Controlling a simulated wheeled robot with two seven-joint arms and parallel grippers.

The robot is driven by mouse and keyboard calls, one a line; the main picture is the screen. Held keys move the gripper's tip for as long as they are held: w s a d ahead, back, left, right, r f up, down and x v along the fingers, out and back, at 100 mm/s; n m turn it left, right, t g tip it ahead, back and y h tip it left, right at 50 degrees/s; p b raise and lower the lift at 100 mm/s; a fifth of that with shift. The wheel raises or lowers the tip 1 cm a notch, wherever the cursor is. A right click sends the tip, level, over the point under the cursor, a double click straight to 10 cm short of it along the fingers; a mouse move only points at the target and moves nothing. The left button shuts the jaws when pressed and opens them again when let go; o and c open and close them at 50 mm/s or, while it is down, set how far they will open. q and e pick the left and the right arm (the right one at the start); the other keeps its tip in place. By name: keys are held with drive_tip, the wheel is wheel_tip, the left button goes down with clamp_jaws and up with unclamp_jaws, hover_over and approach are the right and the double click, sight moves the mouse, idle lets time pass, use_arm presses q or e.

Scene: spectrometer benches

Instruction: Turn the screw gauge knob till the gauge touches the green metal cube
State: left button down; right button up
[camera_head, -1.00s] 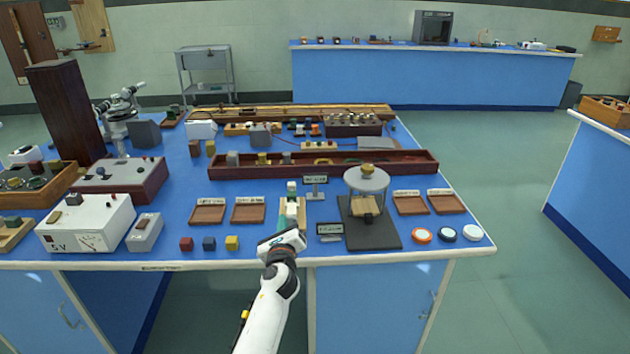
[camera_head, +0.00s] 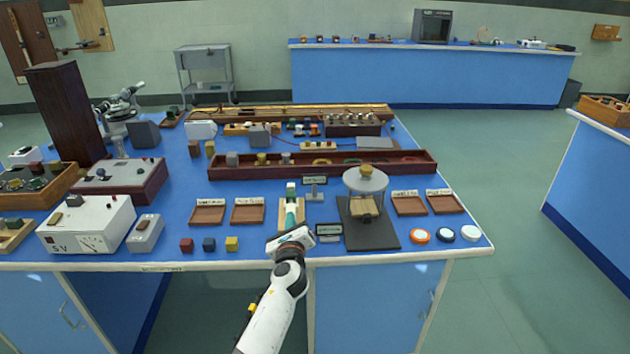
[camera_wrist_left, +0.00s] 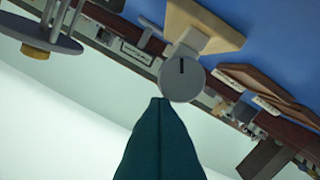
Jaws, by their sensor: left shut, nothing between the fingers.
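The screw gauge stands on a pale wooden base (camera_head: 301,208) near the front middle of the blue bench. A small green cube (camera_head: 291,187) shows at its far end. In the left wrist view the gauge's round grey knob (camera_wrist_left: 181,79) faces me, with a short black mark on it, and the pale base (camera_wrist_left: 212,28) shows behind. My left gripper (camera_head: 291,206) is shut and empty, its teal fingers pointing at the gauge from the front. In the left wrist view its fingertips (camera_wrist_left: 160,100) are at the knob's lower edge; I cannot tell whether they touch. The gauge's jaws are hidden.
A round-topped stand (camera_head: 366,182) on a dark base is close on the right. Small trays (camera_head: 248,211) lie to the left, and three small cubes (camera_head: 209,244) sit near the front edge. A long wooden tray (camera_head: 390,163) lies behind.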

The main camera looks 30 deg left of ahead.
use_arm(q)
drive_tip(key=shift+s+f, duration=0.1)
drive_tip(key=shift+f, duration=0.2)
drive_tip(key=shift+a+r+p, duration=0.1)
drive_tip(key=shift+r+p, duration=0.35)
drive_tip(key=shift+p, duration=0.05)
drive_tip(key=p+v, duration=0.1)
drive_tip(key=v, duration=0.5)
drive_tip(key=shift+r, duration=0.15)
drive_tip(key=shift+p, duration=0.3)
drive_tip(key=w+a+m, duration=0.1)
drive_tip(key=m, duration=0.1)
drive_tip(key=w+a+m, duration=0.1)
drive_tip(key=m, duration=0.1)
drive_tip(key=w+a+m+p, duration=0.1)
drive_tip(key=shift+a+f+m, duration=0.1)
drive_tip(key=shift+f+m, duration=0.2)
drive_tip(key=shift+m, duration=0.1)
drive_tip(key=shift+x, duration=1)
